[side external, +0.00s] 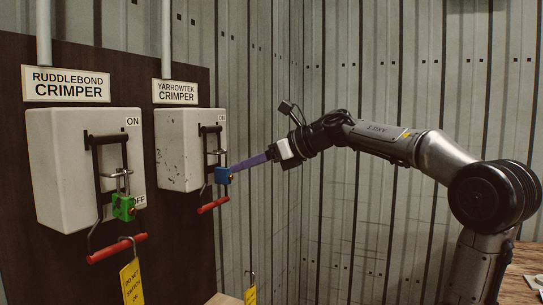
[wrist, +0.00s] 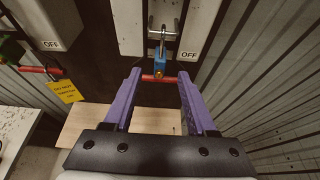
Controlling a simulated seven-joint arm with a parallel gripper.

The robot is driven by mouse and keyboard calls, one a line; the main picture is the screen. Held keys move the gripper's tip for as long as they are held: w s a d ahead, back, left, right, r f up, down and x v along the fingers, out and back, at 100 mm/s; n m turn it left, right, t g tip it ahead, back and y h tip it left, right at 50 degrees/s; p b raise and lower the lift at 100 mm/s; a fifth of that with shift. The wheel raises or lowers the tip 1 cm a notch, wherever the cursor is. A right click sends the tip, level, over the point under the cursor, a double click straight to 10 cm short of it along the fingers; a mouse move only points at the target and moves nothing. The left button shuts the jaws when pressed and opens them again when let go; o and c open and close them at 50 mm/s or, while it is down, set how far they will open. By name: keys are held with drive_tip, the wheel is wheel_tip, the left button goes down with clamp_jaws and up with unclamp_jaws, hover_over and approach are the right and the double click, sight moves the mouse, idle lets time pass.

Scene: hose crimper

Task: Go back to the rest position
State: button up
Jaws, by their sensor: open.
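My gripper (side external: 233,168) has long purple fingers and is at the Yarrowtek crimper (side external: 184,150), its tips near a blue padlock (side external: 222,176). In the wrist view the fingers are spread open, and the blue padlock (wrist: 160,66) shows in the gap between the tips (wrist: 159,75). It hangs from a metal hasp on the crimper's front. I cannot tell whether a finger touches it. The crimper's red handle (side external: 213,205) is low, by the OFF end. The padlock's far side is hidden.
The Ruddlebond crimper (side external: 75,150) at the left has a green padlock (side external: 123,207), and a yellow tag (side external: 131,281) hangs from its red handle (side external: 117,249). Another yellow tag (side external: 250,295) hangs low near a wooden surface (wrist: 115,120). Corrugated walls (side external: 330,200) stand behind.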

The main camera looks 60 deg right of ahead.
drive_tip(key=v, duration=0.7)
drive_tip(key=w+a+r+m+t+y, duration=0.1)
drive_tip(key=a+r+t+y, duration=0.15)
drive_tip(key=a, duration=0.55)
drive_tip(key=a+r+m+t+y, duration=0.1)
drive_tip(key=a+r+t+y, duration=0.2)
drive_tip(key=a, duration=0.5)
drive_tip(key=s+d+f+m+g+h, duration=0.1)
drive_tip(key=d+f+m+g+h, duration=0.2)
drive_tip(key=f+m, duration=0.7)
drive_tip(key=s+d+f+m+g+h, duration=0.1)
drive_tip(key=s+d+f+m+h, duration=0.3)
drive_tip(key=m, duration=1)
drive_tip(key=s+a+f+m+g, duration=0.1)
drive_tip(key=s+f+m+g, duration=0.2)
drive_tip(key=f, duration=0.3)
drive_tip(key=s+a+f+m+g+y, duration=0.1)
drive_tip(key=s+a+f+m+g, duration=0.1)
drive_tip(key=f, duration=0.5)
drive_tip(key=s+a+f+m+g, duration=0.1)
drive_tip(key=s+f+m+g, duration=0.3)
drive_tip(key=f, duration=0.3)
drive_tip(key=shift+s+a+f+m, duration=0.25)
drive_tip(key=shift+s+m, duration=0.05)
drive_tip(key=shift+m, duration=0.2)
drive_tip(key=shift+g+y, duration=0.25)
